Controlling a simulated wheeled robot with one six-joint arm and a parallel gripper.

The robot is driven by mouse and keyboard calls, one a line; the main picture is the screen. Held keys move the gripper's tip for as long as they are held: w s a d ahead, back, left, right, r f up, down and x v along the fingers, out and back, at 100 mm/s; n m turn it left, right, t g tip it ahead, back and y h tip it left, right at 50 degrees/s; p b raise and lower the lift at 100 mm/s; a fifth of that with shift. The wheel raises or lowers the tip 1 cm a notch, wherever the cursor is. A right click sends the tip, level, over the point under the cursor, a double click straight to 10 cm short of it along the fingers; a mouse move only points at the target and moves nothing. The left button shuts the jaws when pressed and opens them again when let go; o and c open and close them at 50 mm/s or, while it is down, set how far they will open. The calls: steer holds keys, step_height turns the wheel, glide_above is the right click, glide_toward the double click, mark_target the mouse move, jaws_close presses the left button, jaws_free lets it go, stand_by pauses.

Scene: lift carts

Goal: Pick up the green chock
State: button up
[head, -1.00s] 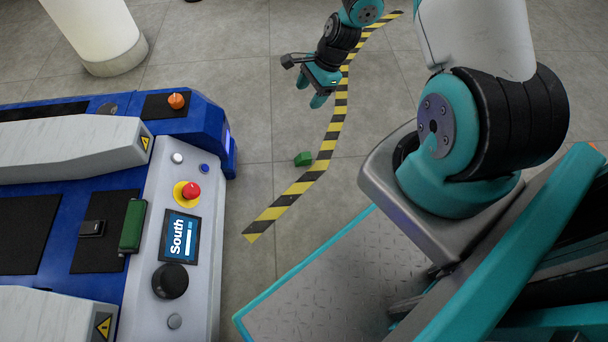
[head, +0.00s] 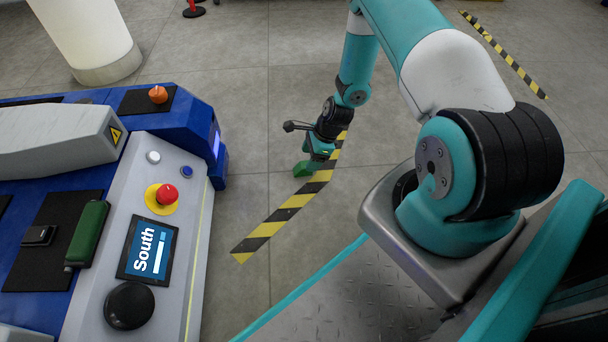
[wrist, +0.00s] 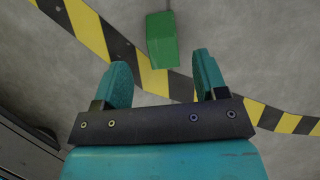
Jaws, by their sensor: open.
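The green chock (wrist: 162,40) lies on the grey floor beside the yellow-and-black tape. In the wrist view it is just beyond the fingertips, roughly centred between them and a little toward the right finger. My gripper (wrist: 160,78) is open and empty, with its two teal fingers spread apart. In the head view my gripper (head: 317,150) is low over the floor at the chock (head: 303,169), and partly overlaps it in the picture. The exact height above the floor is hard to tell.
Yellow-and-black tape (head: 285,210) runs along the floor by the chock. A blue and grey lift cart (head: 183,240) labelled South stands on the left, with a red button (head: 167,194) and a green box-like part (head: 88,233). A white pillar (head: 85,35) stands behind. Open floor lies beyond.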

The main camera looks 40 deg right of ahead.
mark_target(305, 164)
steer(key=b+x, duration=0.4)
steer(key=x, duration=0.1)
steer(key=shift+d+b, duration=0.2)
steer(key=shift+b, duration=0.15)
steer(key=shift+w+a+f, duration=0.15)
steer(key=shift+a+f, duration=0.05)
steer(key=shift+f, duration=0.15)
steer(key=shift+r, duration=0.1)
steer(key=c, duration=1)
